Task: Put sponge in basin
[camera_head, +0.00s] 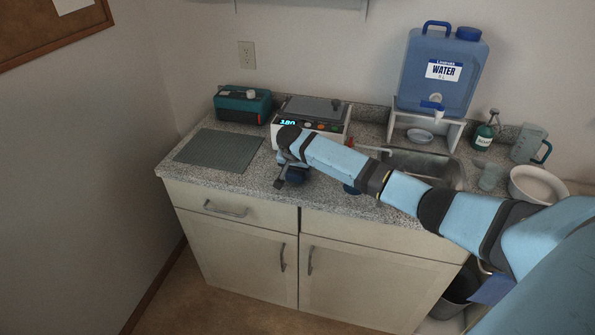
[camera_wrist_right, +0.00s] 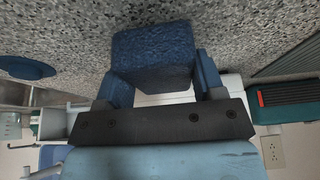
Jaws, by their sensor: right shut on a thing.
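The sponge (camera_wrist_right: 155,48) is a dark blue, rough block. In the right wrist view it sits between the two blue fingers of my right gripper (camera_head: 283,180), which is shut on it. The speckled counter shows behind the sponge; I cannot tell how high it is held. In the head view my right arm and gripper largely hide the sponge, over the front of the counter. The sink basin (camera_head: 445,172) is set in the counter to the right, partly behind my right arm. A white round bowl (camera_head: 538,184) stands at the counter's right end. My left gripper is not in view.
A scale (camera_head: 312,118) and a teal device (camera_head: 243,103) stand at the back. A grey-green mat (camera_head: 218,150) lies left. A blue disc (camera_head: 351,189) lies near the front edge. A water tank (camera_head: 440,75), green bottle (camera_head: 484,133) and pitcher (camera_head: 527,143) surround the sink.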

